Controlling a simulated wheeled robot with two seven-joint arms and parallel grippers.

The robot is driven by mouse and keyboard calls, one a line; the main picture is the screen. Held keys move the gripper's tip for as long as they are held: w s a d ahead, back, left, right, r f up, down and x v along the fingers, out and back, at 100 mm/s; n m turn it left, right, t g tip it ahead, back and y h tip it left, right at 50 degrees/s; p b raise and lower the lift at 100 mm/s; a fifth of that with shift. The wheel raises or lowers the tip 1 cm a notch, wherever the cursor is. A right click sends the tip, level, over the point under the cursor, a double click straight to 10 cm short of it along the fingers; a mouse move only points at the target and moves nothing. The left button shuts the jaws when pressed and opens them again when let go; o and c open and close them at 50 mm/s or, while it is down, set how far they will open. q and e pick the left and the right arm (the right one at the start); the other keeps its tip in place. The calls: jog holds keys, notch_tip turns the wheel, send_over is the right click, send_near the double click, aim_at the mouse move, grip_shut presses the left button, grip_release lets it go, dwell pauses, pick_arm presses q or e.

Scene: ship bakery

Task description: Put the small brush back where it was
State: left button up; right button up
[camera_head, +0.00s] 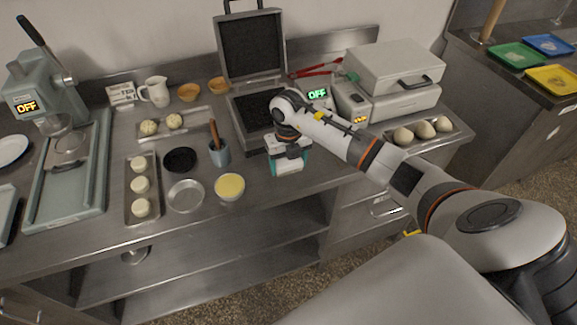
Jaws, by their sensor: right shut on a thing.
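A blue-grey cup (219,155) stands on the steel counter with a brown wooden handle (213,133) sticking up out of it. The handle looks like that of a brush; its lower end is hidden in the cup. My right gripper (289,168) is low over the counter's front part, to the right of the cup and apart from it. My left gripper is not in view.
A yellow-filled bowl (230,186), an empty metal dish (186,196) and a black round dish (180,160) are near the cup. An open waffle iron (251,48) stands behind. A tray of dough balls (141,209) lies left. The counter's front strip is clear.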

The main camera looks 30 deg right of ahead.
aim_at(288, 169)
notch_tip(288, 169, down, 2)
jog(key=shift+f, duration=0.5)
jog(key=o, duration=0.9)
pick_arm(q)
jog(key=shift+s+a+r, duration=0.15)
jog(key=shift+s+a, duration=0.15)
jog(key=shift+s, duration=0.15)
pick_arm(e)
jog(key=shift+o, duration=0.2)
jog(key=shift+r, duration=0.1)
jog(key=shift+r, duration=0.4)
notch_tip(288, 169, up, 10)
jog(key=b, duration=0.3)
jog(key=shift+r, duration=0.25)
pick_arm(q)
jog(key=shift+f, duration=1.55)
pick_arm(e)
jog(key=shift+r, duration=0.5)
